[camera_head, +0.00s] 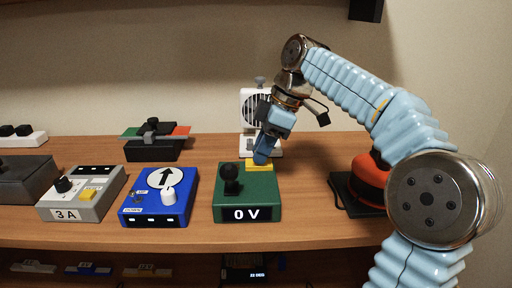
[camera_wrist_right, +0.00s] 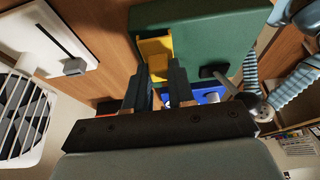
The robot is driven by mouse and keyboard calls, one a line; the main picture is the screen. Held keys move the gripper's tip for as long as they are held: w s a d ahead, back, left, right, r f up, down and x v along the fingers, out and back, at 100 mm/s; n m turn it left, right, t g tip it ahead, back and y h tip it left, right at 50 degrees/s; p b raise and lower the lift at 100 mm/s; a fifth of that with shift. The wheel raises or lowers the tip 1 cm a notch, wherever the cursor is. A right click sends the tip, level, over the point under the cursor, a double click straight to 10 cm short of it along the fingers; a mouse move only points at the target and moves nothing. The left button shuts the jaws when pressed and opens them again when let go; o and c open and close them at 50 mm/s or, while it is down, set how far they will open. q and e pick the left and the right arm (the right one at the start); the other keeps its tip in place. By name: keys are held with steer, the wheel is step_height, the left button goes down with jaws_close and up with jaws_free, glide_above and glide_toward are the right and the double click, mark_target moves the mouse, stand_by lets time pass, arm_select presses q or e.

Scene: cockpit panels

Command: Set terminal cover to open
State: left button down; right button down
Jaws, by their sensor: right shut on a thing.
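A green box (camera_head: 247,205) with a "0 V" display and a black ball-topped lever (camera_head: 230,178) sits on the wooden shelf. A yellow cover (camera_head: 256,165) is at its back edge. In the right wrist view the yellow cover (camera_wrist_right: 155,47) stands out from the green box (camera_wrist_right: 200,35). My right gripper (camera_head: 261,160) reaches down from behind to the cover. In the wrist view its fingers (camera_wrist_right: 160,82) are shut on the cover's yellow tab. The exact contact is partly hidden by the fingers. My left gripper is not in view.
A blue box with a white knob (camera_head: 160,195) and a grey "3 A" box (camera_head: 80,193) stand to the left. A white fan unit (camera_head: 255,110) stands behind. A red round button on a black base (camera_head: 345,188) is at right, partly behind my arm.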

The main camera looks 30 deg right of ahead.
steer(key=shift+d, duration=0.2)
steer(key=c, duration=1)
jaws_free()
steer(key=shift+s, duration=0.1)
steer(key=shift+o, duration=0.2)
steer(key=p+v, duration=0.3)
steer(key=v, duration=1)
steer(key=shift+r, duration=0.4)
steer(key=shift+s, duration=0.1)
